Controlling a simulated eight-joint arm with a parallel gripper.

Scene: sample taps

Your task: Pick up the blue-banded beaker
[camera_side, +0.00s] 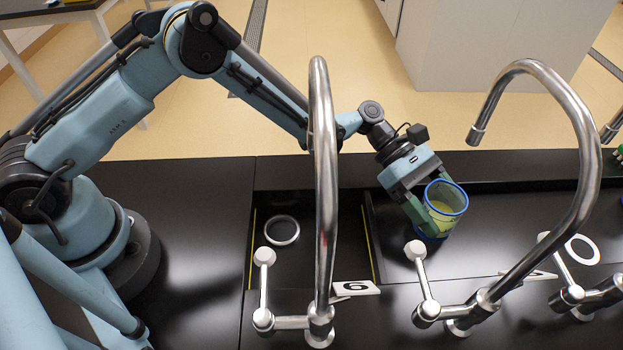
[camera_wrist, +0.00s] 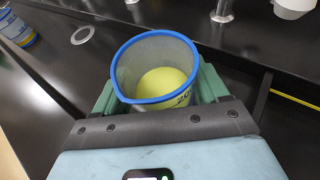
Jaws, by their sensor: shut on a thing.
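The blue-banded beaker (camera_side: 446,199) is clear with a blue rim and blue base ring, and has yellow contents. In the wrist view it fills the middle (camera_wrist: 155,72), with its open top towards the camera and part of a dark printed mark showing. My gripper (camera_side: 430,212) has its green fingers around the beaker's sides, one on each side, and is shut on it. The fingers also show in the wrist view (camera_wrist: 158,95). The beaker's base is at or very near the black counter (camera_side: 510,212); I cannot tell whether they touch.
A curved metal tap (camera_side: 325,170) stands left of the beaker, another (camera_side: 588,165) to the right. A sunken bay left of the beaker holds a pale ring (camera_side: 282,230). A numbered card (camera_side: 356,288) lies in front. Another blue-and-yellow container (camera_wrist: 16,28) shows in the wrist view.

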